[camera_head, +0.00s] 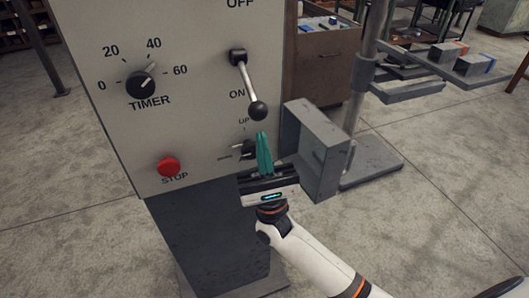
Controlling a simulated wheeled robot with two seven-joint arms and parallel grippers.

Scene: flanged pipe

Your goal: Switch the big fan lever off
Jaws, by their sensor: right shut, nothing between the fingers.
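The big lever (245,82) is on the front of a light grey control panel (195,110). Its pivot is at the top and its dark ball knob (257,110) hangs down beside the ON label, with the OFF label above at the top edge. My right gripper (262,138) has teal fingers pointing up, shut and empty. Its fingertips are just below the ball knob in the picture; whether they touch it I cannot tell. My left gripper is not in view.
A timer dial (141,85) and a red stop button (168,167) are on the panel's left. A small UP/DOWN switch (247,149) is beside my right fingers. A grey box (318,150) stands out at the panel's right. Open floor lies at the left.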

